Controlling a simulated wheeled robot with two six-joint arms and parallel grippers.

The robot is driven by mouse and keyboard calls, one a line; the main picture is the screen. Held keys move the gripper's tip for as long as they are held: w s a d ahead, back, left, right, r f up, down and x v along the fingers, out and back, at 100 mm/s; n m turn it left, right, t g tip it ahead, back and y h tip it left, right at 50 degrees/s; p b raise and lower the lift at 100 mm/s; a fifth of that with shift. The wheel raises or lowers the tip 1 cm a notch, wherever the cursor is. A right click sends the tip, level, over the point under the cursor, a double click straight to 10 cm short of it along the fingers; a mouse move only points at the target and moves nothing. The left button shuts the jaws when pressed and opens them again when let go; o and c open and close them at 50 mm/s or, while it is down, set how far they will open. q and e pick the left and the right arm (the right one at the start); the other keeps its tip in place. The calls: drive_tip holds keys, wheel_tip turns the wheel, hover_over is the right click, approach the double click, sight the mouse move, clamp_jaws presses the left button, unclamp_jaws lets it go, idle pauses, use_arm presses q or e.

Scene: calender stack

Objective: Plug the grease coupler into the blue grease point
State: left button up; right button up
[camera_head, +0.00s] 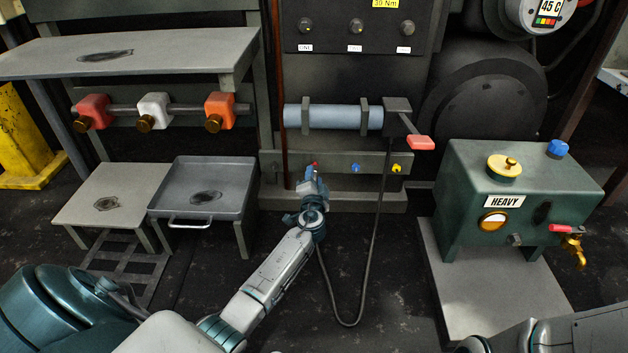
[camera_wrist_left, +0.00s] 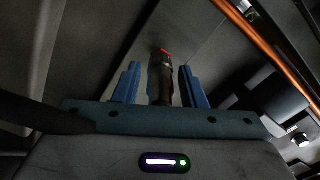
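The manifold bar (camera_head: 275,165) carries a red grease point (camera_head: 314,164), a blue grease point (camera_head: 355,168) and a yellow one. My left gripper (camera_head: 311,175) is at the bar's left part, in front of the red point and left of the blue one. In the left wrist view, the dark coupler (camera_wrist_left: 161,80) stands between the two blue fingers, with a visible gap on each side. Red shows at its far end; whether it is seated there I cannot tell. Its black hose (camera_head: 371,255) loops down from the pump to my gripper. My right gripper is out of view.
The grey-blue pump cylinder (camera_head: 335,117) with its red-handled lever (camera_head: 420,142) sits above the bar. A tray (camera_head: 230,190) stands left, a green tank (camera_head: 520,215) right. The hose loop hangs below the blue point.

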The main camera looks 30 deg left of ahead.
use_arm(q)
clamp_jaws()
drive_tip(key=shift+s+d, duration=0.15)
drive_tip(key=shift+v, duration=1.5)
